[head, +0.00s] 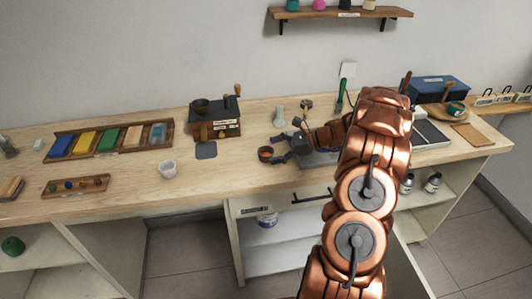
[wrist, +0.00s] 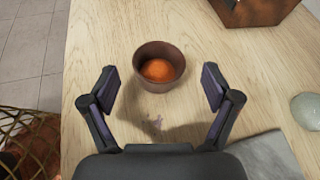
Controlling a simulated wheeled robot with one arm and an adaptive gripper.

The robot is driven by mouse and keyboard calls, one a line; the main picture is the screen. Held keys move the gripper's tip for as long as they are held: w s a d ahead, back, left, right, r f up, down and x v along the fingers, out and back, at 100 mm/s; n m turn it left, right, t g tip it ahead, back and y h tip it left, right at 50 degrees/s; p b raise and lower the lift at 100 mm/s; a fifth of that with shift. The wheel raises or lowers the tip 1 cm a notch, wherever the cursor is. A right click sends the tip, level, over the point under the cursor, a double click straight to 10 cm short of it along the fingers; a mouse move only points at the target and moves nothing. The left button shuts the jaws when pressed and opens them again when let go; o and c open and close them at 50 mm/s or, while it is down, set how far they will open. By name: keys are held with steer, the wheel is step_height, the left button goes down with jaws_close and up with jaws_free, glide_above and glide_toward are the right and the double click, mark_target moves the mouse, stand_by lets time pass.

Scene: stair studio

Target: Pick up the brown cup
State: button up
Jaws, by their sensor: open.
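The brown cup (wrist: 145,82) stands upright on the wooden worktop in the wrist view, with something orange inside it. It also shows in the head view (head: 265,154), small, just left of my gripper. My gripper (wrist: 161,85) is open, with one finger on each side of the cup and gaps between the fingers and its wall. In the head view my gripper (head: 276,150) reaches left over the worktop to the cup. I cannot tell the exact height of the fingertips above the wood.
A white cup (head: 168,169) stands left of the brown cup. A dark box (head: 215,120) is behind it. A pale rounded object (wrist: 306,111) and a grey slab (wrist: 262,155) lie right of my gripper. The worktop's left edge (wrist: 66,80) is near the left finger.

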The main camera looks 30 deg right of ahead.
steer(key=shift+x, duration=0.8)
steer(key=c, duration=1.2)
steer(key=shift+c, duration=0.3)
